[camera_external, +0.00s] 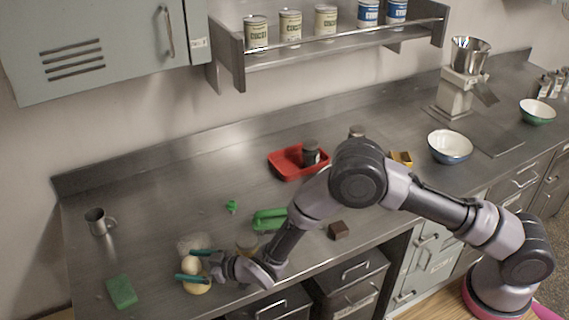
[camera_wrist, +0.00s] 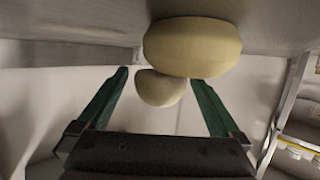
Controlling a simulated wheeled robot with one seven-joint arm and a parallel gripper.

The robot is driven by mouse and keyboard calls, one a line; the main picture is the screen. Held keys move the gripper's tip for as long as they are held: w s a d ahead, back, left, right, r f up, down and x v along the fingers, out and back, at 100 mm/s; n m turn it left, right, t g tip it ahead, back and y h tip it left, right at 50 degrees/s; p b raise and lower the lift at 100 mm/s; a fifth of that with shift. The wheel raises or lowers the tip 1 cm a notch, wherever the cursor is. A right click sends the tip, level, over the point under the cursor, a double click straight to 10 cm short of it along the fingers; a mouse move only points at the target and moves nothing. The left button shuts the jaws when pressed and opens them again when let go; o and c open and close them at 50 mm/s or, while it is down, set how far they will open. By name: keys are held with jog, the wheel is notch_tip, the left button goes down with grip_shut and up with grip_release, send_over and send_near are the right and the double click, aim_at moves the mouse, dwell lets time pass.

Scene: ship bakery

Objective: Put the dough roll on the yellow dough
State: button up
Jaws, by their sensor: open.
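The yellow dough (camera_external: 198,287) is a pale, rounded lump on the metal counter near its front left edge. The smaller, paler dough roll (camera_external: 190,265) appears to rest on top of it, tilted a little to one side. In the wrist view, which looks upside down, the dough roll (camera_wrist: 160,89) meets the larger yellow dough (camera_wrist: 192,47). My gripper (camera_external: 184,264) is open, its green fingers on either side of the dough roll. The wrist view shows gaps between the roll and both fingers of my gripper (camera_wrist: 160,77).
A green sponge (camera_external: 121,292) and a metal mug (camera_external: 98,222) stand to the left. A pale round patch (camera_external: 192,241) lies behind the dough. A green-handled item (camera_external: 268,220), a brown block (camera_external: 339,230) and a red tray (camera_external: 283,165) are to the right. The back left counter is clear.

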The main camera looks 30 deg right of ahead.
jog(key=v, duration=1.2)
jog(key=shift+r, duration=0.2)
jog(key=shift+r, duration=0.1)
jog(key=w+d+r+m+g+h, duration=0.1)
jog(key=w+d+r+m+h, duration=0.15)
jog(key=d+r, duration=0.4)
jog(key=w+d+r+m+h, duration=0.1)
jog(key=w+d+r+m, duration=0.15)
jog(key=d+r, duration=0.4)
jog(key=s+d+r+m+h, duration=0.2)
jog(key=d+r+m, duration=0.1)
jog(key=d+r, duration=1.15)
jog(key=s+d+r+m+h, duration=0.1)
jog(key=s+d+r, duration=0.15)
jog(key=d, duration=0.35)
jog(key=s+d+r+m+g, duration=0.1)
jog(key=s+d, duration=0.3)
jog(key=d, duration=0.1)
jog(key=s+d+r+m+h, duration=0.1)
jog(key=s+d, duration=0.2)
jog(key=d, duration=0.3)
jog(key=s+d+m, duration=0.1)
jog(key=s+d, duration=0.2)
jog(key=s, duration=0.2)
jog(key=s+d+m+g+h, duration=0.1)
jog(key=s+d, duration=0.3)
jog(key=s, duration=0.2)
jog(key=shift+s+r, duration=0.3)
jog(key=shift+r, duration=0.15)
